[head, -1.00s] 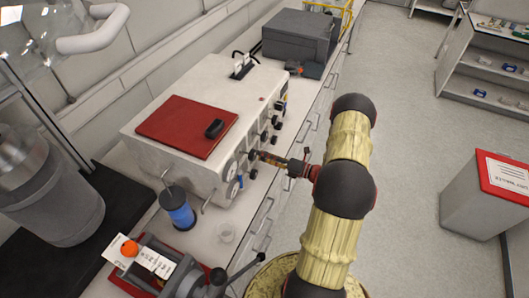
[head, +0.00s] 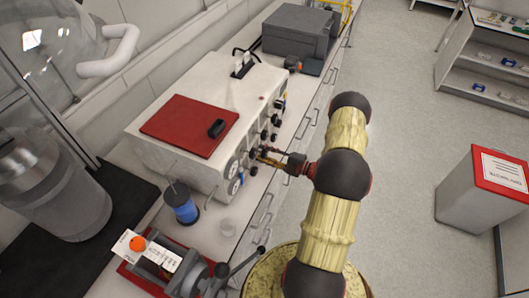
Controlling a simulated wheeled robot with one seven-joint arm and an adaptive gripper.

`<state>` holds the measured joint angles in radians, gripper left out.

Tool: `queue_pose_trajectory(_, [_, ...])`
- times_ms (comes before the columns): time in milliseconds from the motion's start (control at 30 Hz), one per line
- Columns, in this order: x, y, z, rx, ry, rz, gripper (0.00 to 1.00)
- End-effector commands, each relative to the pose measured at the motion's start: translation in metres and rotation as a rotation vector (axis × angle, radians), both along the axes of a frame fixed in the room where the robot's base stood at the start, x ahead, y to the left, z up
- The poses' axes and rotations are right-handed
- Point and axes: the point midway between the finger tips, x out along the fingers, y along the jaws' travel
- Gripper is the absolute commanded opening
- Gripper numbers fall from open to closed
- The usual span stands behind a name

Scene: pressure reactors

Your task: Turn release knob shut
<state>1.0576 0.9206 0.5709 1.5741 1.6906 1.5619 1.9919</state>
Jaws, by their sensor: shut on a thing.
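A white reactor control box (head: 175,158) with a red panel on top stands on the bench. Its right-hand face carries several dark knobs and round gauges. My gripper (head: 262,155) reaches that face from the right, level with the lower knobs. It is shut on a small dark knob there, which my fingers mostly hide. The knob's label and its angle are too small to read.
A steel vessel (head: 50,190) is at left. A grey case (head: 298,33) sits behind.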

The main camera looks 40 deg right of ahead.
Motion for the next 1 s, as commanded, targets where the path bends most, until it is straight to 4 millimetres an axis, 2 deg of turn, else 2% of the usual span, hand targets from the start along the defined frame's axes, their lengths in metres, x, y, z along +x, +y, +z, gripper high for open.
queue_pose_trajectory(333, [-0.0001,-0.0008,-0.0009,0.114,0.048,-0.003,0.07])
queue_pose_trajectory(833, [-0.0002,-0.0006,-0.0015,0.129,0.056,-0.002,0.07])
queue_pose_trajectory(867, [-0.0002,-0.0006,-0.0015,0.129,0.056,-0.002,0.32])
queue_pose_trajectory(1000, [-0.0003,-0.0004,-0.0013,0.130,0.056,-0.002,0.40])
